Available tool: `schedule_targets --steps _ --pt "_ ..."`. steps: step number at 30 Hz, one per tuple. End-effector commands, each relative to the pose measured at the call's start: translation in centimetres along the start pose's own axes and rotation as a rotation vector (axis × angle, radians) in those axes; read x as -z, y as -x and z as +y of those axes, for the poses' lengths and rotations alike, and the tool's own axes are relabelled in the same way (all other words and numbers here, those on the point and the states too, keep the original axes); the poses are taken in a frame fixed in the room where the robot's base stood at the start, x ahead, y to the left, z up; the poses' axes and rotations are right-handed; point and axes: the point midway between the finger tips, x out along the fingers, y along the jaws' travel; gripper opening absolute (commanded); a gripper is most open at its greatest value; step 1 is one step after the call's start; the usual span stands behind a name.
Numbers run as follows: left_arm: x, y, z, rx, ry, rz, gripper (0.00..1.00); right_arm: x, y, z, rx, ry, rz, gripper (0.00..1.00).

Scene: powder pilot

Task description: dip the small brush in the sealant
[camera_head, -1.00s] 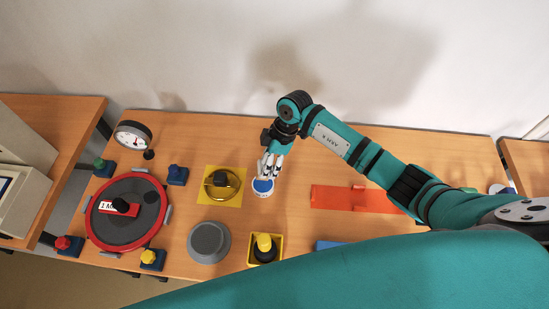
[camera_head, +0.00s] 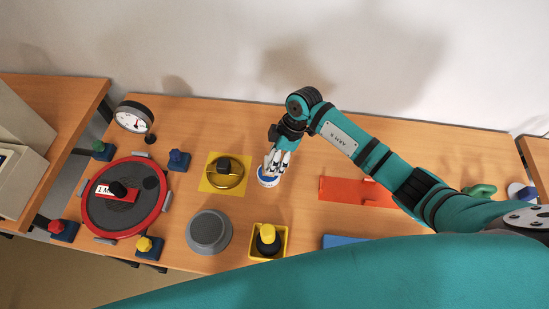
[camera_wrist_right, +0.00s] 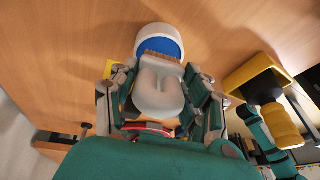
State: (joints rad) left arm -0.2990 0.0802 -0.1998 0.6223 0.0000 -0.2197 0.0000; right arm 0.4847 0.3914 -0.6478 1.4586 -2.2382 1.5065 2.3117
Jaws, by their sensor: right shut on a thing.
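A small white pot of blue sealant (camera_head: 264,182) stands on the wooden table, and it also shows at the top of the right wrist view (camera_wrist_right: 157,34). My right gripper (camera_head: 272,166) is right above it and partly covers it. In the right wrist view, my right gripper (camera_wrist_right: 160,100) is shut on the small brush (camera_wrist_right: 158,95), which has a pale grey handle with a U-shaped groove. Its brown bristles (camera_wrist_right: 163,56) overlap the near edge of the blue sealant; I cannot tell how deep they reach. My left gripper is not in view.
A yellow tray (camera_head: 284,242) with a yellow-topped black object stands near the front, beside a grey round lid (camera_head: 209,231). A yellow square plate (camera_head: 207,184) with a ring lies left of the pot. An orange-red plate (camera_head: 335,190) lies to the right.

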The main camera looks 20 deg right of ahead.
Motion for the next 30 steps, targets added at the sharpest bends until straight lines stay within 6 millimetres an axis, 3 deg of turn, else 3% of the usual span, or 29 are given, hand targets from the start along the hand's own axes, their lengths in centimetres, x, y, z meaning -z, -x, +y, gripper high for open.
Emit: schedule_targets --steps 30 --pt "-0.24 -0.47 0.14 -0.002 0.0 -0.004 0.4 -0.27 -0.8 0.09 0.0 0.0 0.0 0.15"
